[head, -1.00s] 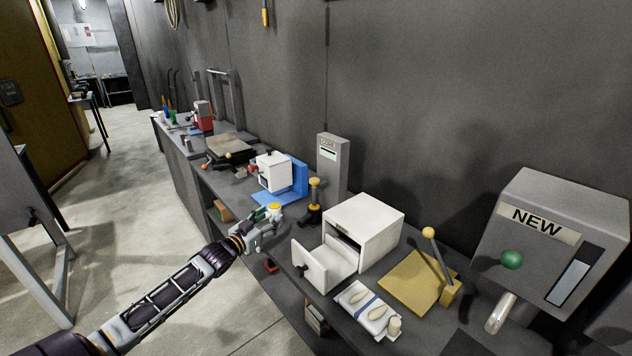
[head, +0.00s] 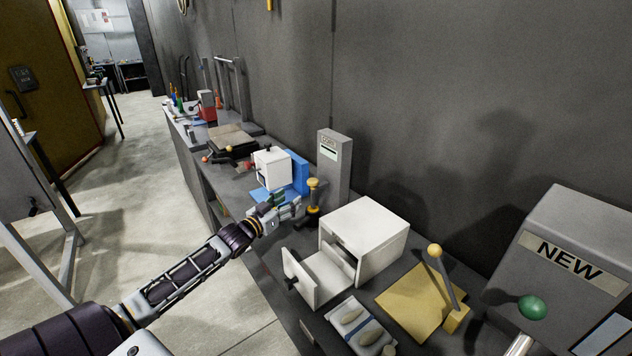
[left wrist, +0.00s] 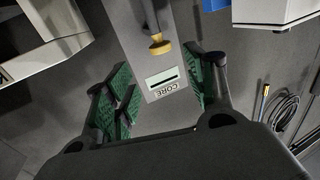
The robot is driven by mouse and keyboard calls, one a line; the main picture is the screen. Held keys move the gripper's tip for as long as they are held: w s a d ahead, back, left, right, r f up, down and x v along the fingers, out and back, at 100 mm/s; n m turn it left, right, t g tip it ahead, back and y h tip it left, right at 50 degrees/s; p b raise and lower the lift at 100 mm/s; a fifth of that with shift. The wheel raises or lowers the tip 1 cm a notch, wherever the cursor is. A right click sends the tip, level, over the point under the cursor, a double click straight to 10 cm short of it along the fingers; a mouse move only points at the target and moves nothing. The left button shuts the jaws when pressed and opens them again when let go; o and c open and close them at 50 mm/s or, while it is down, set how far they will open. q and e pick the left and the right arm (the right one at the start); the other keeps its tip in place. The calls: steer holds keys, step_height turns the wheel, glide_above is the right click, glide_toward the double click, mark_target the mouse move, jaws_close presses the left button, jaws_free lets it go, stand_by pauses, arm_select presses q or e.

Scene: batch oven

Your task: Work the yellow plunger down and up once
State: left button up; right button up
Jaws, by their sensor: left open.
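The yellow plunger (head: 314,184) stands upright on the bench, a yellow knob on a dark shaft with a yellow collar lower down. It is in front of the grey CORE post (head: 333,160). My left gripper (head: 289,204) is open and empty, just left of the plunger at about the height between knob and collar. In the left wrist view the yellow knob (left wrist: 160,47) shows ahead, between the lines of the green-padded fingers (left wrist: 160,85). I cannot tell whether any finger touches it. My right gripper is not in view.
A white box with an open drawer (head: 365,238) stands right of the plunger. A white box on a blue stand (head: 272,168) is behind the gripper. A yellow lever plate (head: 415,300), a tray (head: 355,325) and the NEW machine (head: 568,262) are farther right.

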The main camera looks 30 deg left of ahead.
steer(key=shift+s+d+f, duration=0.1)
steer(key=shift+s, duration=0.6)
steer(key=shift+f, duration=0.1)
